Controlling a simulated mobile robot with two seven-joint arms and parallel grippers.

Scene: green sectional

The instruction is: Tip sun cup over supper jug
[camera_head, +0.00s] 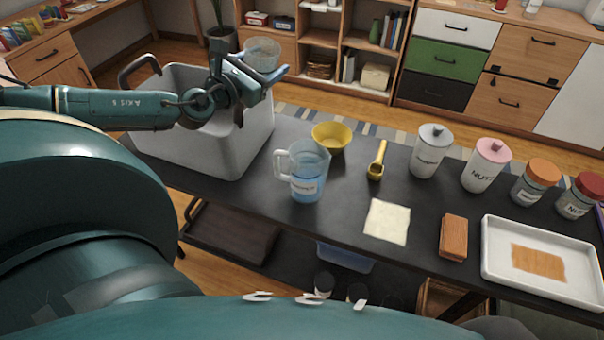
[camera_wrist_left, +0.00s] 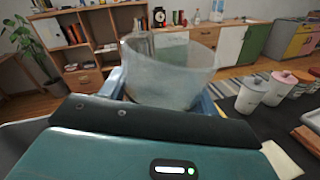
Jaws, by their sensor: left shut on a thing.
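A clear, bluish cup (camera_head: 262,52) is held up by my left gripper (camera_head: 262,80) above the back right of the grey bin. It looks roughly upright; I cannot tell what is in it. In the left wrist view the cup (camera_wrist_left: 170,70) fills the space between the blue fingers of my left gripper (camera_wrist_left: 163,98). The jug (camera_head: 311,172) is clear with a handle on its left, a white label and blue liquid inside. It stands upright on the dark table, to the right of and below the held cup, well apart from it. My right gripper is not in view.
A grey bin (camera_head: 252,140) stands left of the jug. A yellow bowl (camera_head: 331,137), a yellow scoop (camera_head: 377,160) and a cream cloth (camera_head: 387,222) are near the jug. Several lidded jars, a brown block (camera_head: 453,238) and a white tray (camera_head: 492,262) lie right.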

